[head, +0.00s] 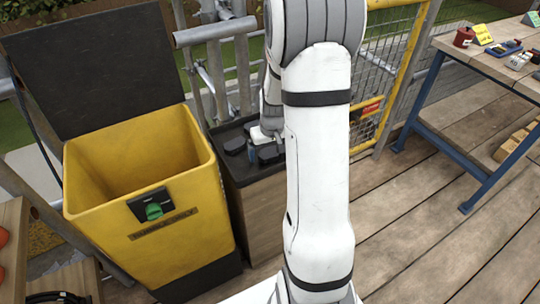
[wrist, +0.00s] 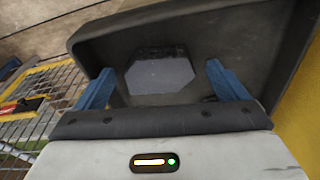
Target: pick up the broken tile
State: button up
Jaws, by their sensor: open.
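A dark grey slab (wrist: 160,76) with angled corners lies in a black tray (wrist: 270,30) in the wrist view; I take it for the broken tile, though its break is not clear. My gripper (wrist: 159,70) is open, its two blue fingers on either side of the slab with gaps, touching nothing that I can see. In the head view my gripper (head: 254,150) is over the black tray (head: 228,178) and partly hidden by my arm. Dark pieces (head: 235,146) show in the tray there.
A yellow bin (head: 190,245) with its dark lid (head: 95,70) raised stands close left of the tray. A blue-legged workbench (head: 428,100) with small items is at the right. Metal railings and yellow-framed mesh (head: 395,40) stand behind. The plank floor at right is clear.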

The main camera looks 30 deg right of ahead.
jog(key=shift+c, duration=0.2)
jog(key=c, duration=1.1)
jog(key=shift+r, duration=0.1)
